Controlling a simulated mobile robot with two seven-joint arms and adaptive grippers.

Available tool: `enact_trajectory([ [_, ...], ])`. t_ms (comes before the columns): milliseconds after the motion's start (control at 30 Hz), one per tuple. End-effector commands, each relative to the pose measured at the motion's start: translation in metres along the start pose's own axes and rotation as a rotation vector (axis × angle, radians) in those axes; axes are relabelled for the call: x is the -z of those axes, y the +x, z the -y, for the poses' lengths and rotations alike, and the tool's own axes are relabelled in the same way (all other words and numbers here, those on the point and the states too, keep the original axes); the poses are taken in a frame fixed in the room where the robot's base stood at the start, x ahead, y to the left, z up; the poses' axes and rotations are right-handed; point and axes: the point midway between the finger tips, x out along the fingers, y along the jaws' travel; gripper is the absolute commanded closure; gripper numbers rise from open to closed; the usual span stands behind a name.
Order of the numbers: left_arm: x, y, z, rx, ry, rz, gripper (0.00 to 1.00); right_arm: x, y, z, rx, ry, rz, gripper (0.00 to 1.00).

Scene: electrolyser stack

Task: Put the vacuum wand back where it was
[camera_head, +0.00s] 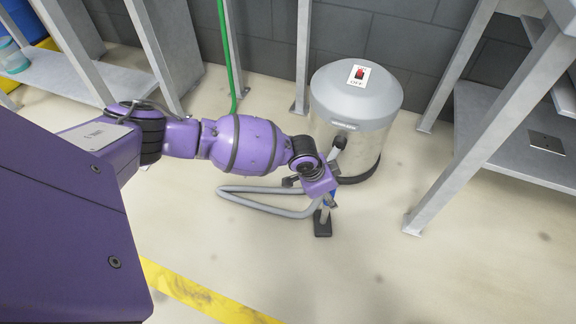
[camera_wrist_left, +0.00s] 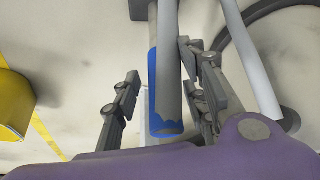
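The vacuum wand is a grey tube with a blue sleeve (camera_wrist_left: 168,88) and a dark foot (camera_head: 323,225) that appears to rest on the floor. In the head view my left gripper (camera_head: 325,192) is at the wand, just above the foot, and partly hides it. In the left wrist view the wand runs between the two fingers of my left gripper (camera_wrist_left: 158,62). The left finger stands clearly apart from it; the right finger is close, and I cannot tell if it touches. The grey vacuum (camera_head: 355,110) stands right behind. My right gripper is not in view.
A grey hose (camera_head: 265,208) loops on the floor left of the wand. The vacuum's red switch (camera_head: 360,72) is labelled OFF. Metal frames (camera_head: 478,135) stand at the right, with a shelf (camera_head: 75,80) at the left. A yellow stripe (camera_head: 200,295) crosses the clear floor in front.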

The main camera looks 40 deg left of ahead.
Motion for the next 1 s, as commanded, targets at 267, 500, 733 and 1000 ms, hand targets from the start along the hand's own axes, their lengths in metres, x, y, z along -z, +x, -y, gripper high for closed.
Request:
enact_trajectory([
  [267, 0.002, -0.026, 0.001, 0.001, 0.001, -0.001, 0.60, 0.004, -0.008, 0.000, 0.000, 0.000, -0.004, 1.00],
  [500, 0.002, -0.080, 0.001, 0.002, 0.001, 0.000, 0.60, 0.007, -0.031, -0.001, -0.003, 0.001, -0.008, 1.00],
  [733, 0.002, -0.116, 0.000, 0.001, 0.000, 0.000, 0.60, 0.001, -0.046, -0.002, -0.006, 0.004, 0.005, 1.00],
  [1000, 0.002, -0.124, 0.000, 0.000, 0.000, 0.000, 0.60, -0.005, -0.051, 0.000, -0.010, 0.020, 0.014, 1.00],
])
